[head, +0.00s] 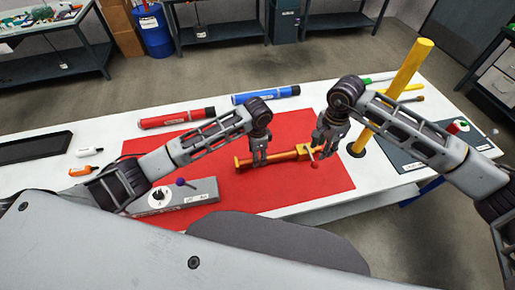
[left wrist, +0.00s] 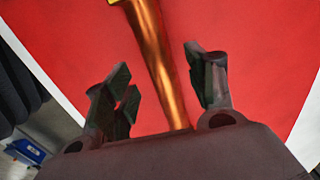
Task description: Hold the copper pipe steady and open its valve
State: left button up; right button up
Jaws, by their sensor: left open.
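The copper pipe (head: 282,156) lies on the red mat (head: 200,150), running left to right. Its valve (head: 314,165) is at the right end and shows a red knob. My left gripper (head: 260,162) points down over the left part of the pipe. In the left wrist view the pipe (left wrist: 158,60) runs between the open fingers (left wrist: 165,90), with gaps on both sides. My right gripper (head: 322,150) is low beside the valve end and partly covers it. Whether its fingers touch the valve is unclear.
A yellow post (head: 385,105) stands right of my right gripper. Red (head: 177,118) and blue (head: 265,95) tubes lie behind the pipe. A grey box (head: 175,195) with a purple knob sits front left. A black tray (head: 35,145) is at far left.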

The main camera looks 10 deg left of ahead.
pick_arm(q)
jog(key=shift+f, duration=2.5)
